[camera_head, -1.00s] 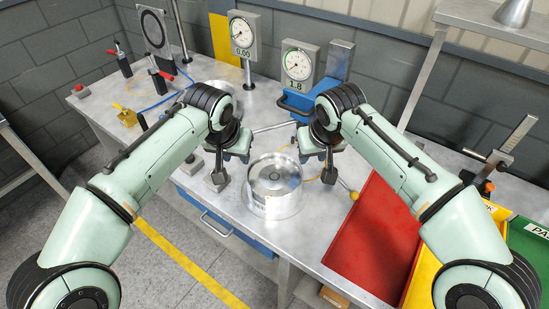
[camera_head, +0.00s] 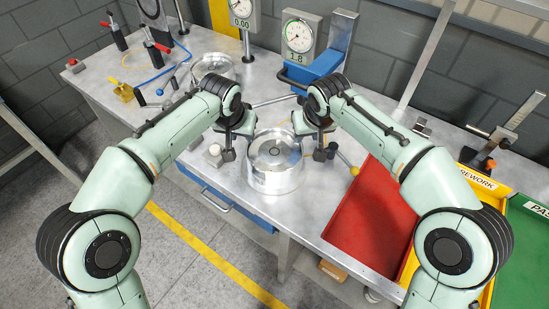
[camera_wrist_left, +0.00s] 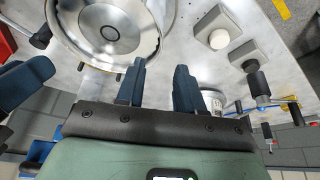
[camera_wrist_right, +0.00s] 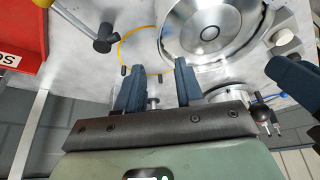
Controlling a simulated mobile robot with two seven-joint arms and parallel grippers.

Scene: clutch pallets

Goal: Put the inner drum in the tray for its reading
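The inner drum (camera_head: 274,178), a wide silver cylinder with a round hub, stands upright on the metal bench between my grippers. My left gripper (camera_head: 228,153) is open at its left side; in the left wrist view a finger of the left gripper (camera_wrist_left: 158,85) is close by the drum rim (camera_wrist_left: 158,14). My right gripper (camera_head: 323,153) is open at its right side, with one finger close by the rim in the right wrist view. I cannot tell whether either touches it. Nothing is between either finger pair. The right-hand gauge (camera_head: 298,36) reads 1.8. The red tray (camera_head: 365,232) is right of the drum.
A yellow tray marked REWORK (camera_head: 478,181) and a green tray (camera_head: 524,250) stand further right. The left-hand gauge (camera_head: 242,8) reads 0.00. Behind are a silver ring (camera_head: 212,65) and a blue fixture (camera_head: 312,70). A yellow-knobbed lever (camera_head: 354,171) stands near the right gripper.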

